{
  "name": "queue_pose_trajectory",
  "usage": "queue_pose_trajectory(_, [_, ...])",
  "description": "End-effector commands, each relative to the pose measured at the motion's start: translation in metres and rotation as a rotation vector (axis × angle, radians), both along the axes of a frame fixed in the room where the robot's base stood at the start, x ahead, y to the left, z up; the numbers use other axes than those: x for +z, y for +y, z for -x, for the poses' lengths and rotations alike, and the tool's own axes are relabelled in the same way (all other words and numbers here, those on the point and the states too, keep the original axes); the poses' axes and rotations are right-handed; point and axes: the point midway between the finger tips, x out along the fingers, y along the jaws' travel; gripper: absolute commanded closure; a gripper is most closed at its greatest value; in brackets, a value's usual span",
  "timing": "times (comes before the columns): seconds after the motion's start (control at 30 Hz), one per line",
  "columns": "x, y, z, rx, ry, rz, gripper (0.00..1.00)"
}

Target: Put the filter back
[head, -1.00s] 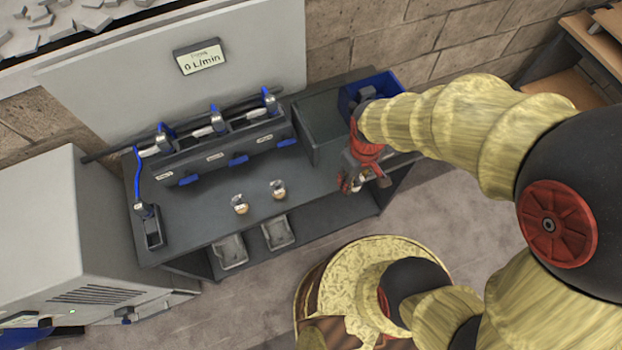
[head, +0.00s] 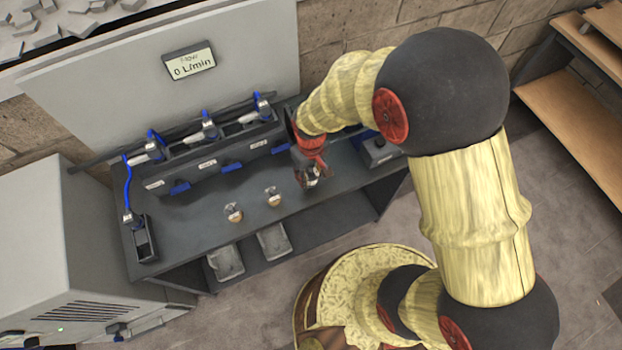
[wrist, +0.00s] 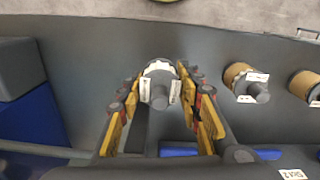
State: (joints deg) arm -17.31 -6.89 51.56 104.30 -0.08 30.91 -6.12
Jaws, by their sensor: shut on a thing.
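My gripper (wrist: 160,100) is shut on a filter (wrist: 158,85) with a grey knob and white labels, between its yellow-padded fingers. In the head view, my gripper (head: 309,180) hangs over the right part of the bench. The filter housing (head: 215,155), a dark row of labelled slots with blue latches, is to its left. Two more filters with tan bodies stand on the bench, a left one (head: 233,212) and a right one (head: 272,197). They also show in the wrist view (wrist: 246,84). My arm hides the bench area behind the gripper.
A display (head: 189,62) on the back panel reads 0 L/min. A small dark holder (head: 145,240) with a blue cord stands at the left end. The front bench top (head: 190,220) has free room.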

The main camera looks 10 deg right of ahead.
Motion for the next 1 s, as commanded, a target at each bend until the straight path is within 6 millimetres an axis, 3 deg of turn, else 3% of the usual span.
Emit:
queue_pose_trajectory(0.03, [-0.013, -0.001, 0.002, -0.001, 0.005, 0.001, 0.95])
queue_pose_trajectory(0.13, [-0.023, -0.001, 0.002, -0.001, 0.004, 0.002, 0.95])
queue_pose_trajectory(0.53, [-0.027, -0.001, 0.002, -0.001, 0.003, 0.001, 0.95])
queue_pose_trajectory(0.57, [-0.027, -0.001, 0.001, -0.001, 0.002, 0.001, 0.64])
queue_pose_trajectory(0.87, [-0.026, -0.001, 0.002, -0.001, 0.002, 0.001, 0.47])
queue_pose_trajectory(1.0, [-0.026, -0.001, 0.001, -0.001, 0.002, 0.001, 0.47])
